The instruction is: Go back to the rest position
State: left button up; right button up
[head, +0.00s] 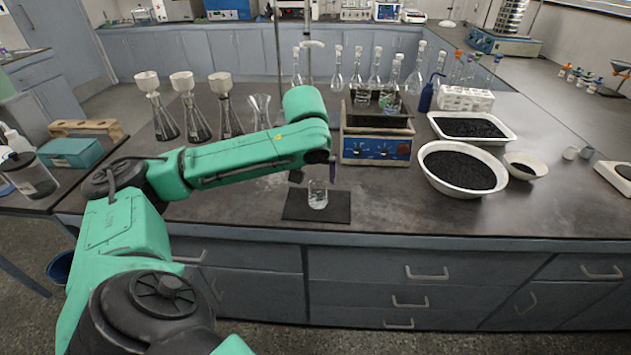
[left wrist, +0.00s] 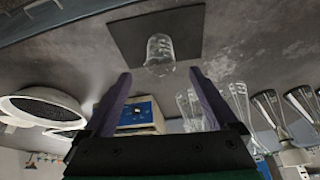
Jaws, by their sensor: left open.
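My left gripper (head: 315,174) is at the end of the green arm that reaches in from the left over the bench. In the left wrist view its two purple-grey fingers (left wrist: 158,72) are apart, with nothing between them. A small clear glass beaker (head: 317,197) stands upright on a dark square mat (head: 340,207) near the bench's front edge. In the left wrist view the beaker (left wrist: 160,50) lies just beyond the fingertips, apart from them. In the head view the gripper is just above and behind the beaker, partly hidden by its own wrist. My right gripper does not show.
A hot-plate bath with a blue panel (head: 376,148) stands behind and right of the mat. Flasks with funnels (head: 190,108) stand to the left. White basins of black grains (head: 463,170) are at right. A sieve shaker (head: 507,42) is far right. Bare bench lies right of the mat.

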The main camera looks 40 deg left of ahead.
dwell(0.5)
pick_arm(q)
jog(key=s+d+f+m+h, duration=0.2)
jog(key=s+d+f+m, duration=0.15)
jog(key=d+f, duration=0.45)
jog(key=s+d+f+m+h, duration=0.25)
jog(key=d+f+m, duration=0.35)
jog(key=d, duration=0.4)
jog(key=s+a+f+n+y, duration=0.2)
jog(key=s+a+f, duration=0.2)
jog(key=s+f, duration=0.45)
jog(key=s+f+g, duration=0.1)
jog(key=s+f, duration=0.1)
jog(key=f, duration=0.8)
jog(key=s+f+g, duration=0.1)
jog(key=s+f, duration=0.2)
jog(key=f, duration=0.8)
jog(key=s+a+f, duration=0.3)
jog(key=s+f, duration=1)
jog(key=s, duration=0.3)
jog(key=shift+a+m+g, duration=0.15)
jog(key=shift+m+g, duration=0.25)
jog(key=shift+m, duration=0.05)
